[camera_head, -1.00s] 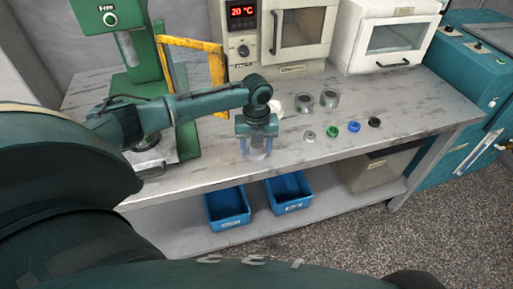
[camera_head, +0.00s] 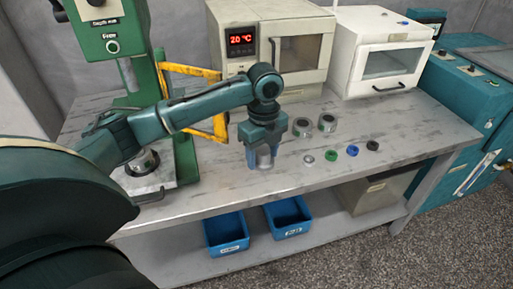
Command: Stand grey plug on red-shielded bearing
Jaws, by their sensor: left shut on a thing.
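My left gripper (camera_head: 263,156) points down above the front part of the bench, left of the small parts. It is shut on a grey, cylinder-like thing (camera_head: 264,158), partly covered by the fingers; I cannot tell whether it touches the bench. A small pale grey ring-like piece (camera_head: 309,158) lies to the right, in a row with green (camera_head: 331,153), blue (camera_head: 352,150) and black (camera_head: 372,145) pieces. Two larger metal cylinders (camera_head: 302,127) (camera_head: 327,123) stand behind them. No red shield can be made out. My right gripper is not in view.
A green press (camera_head: 109,43) with a yellow frame (camera_head: 221,126) stands at the left of the bench (camera_head: 420,125). A cream oven (camera_head: 242,72) and a white cabinet (camera_head: 391,64) stand at the back. Blue bins (camera_head: 228,247) sit on the shelf below. The bench's right side is clear.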

